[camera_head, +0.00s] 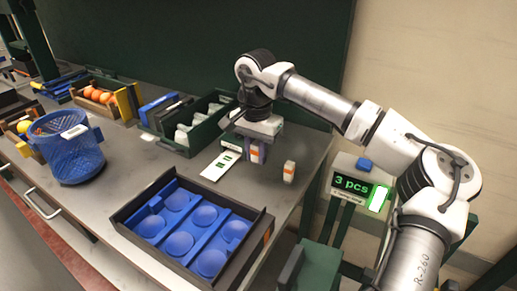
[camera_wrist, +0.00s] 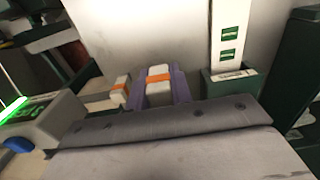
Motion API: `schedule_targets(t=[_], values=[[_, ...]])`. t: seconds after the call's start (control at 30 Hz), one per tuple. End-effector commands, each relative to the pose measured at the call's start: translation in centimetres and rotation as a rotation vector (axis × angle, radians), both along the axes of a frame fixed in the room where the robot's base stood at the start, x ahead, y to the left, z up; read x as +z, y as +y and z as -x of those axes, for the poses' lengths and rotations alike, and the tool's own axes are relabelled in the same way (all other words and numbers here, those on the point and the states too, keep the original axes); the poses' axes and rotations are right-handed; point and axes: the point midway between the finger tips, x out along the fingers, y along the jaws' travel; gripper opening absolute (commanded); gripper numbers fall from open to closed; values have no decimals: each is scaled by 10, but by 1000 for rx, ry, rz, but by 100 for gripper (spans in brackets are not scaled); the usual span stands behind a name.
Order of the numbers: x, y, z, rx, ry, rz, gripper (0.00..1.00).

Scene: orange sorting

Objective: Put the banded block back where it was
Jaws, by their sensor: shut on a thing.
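My gripper (camera_head: 257,152) is over the far right part of the table, pointing down. It is shut on a white block with an orange band (camera_wrist: 158,88), which sits between the purple fingers in the wrist view. In the head view the held block (camera_head: 256,155) is partly hidden by the fingers, and I cannot tell if it touches the table. A second white block with an orange band (camera_head: 289,171) stands upright on the table just right of my gripper. It also shows left of the fingers in the wrist view (camera_wrist: 120,88).
A white card with green marks (camera_head: 221,166) lies left of my gripper, by a small dark green holder (camera_wrist: 228,88). A green crate (camera_head: 190,146) stands behind. A dark tray with blue cups (camera_head: 268,221) is in front. A display reading "3 pcs" (camera_head: 352,184) is at the right.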

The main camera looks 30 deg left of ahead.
Motion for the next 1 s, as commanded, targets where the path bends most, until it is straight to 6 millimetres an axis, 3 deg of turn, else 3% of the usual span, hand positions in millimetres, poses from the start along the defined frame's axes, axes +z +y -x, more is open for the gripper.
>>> schedule_targets(t=[0.5, 1.0], values=[[-47, 0, 0, 0, 0, 0, 0], [-50, 0, 0, 0, 0, 0, 0]])
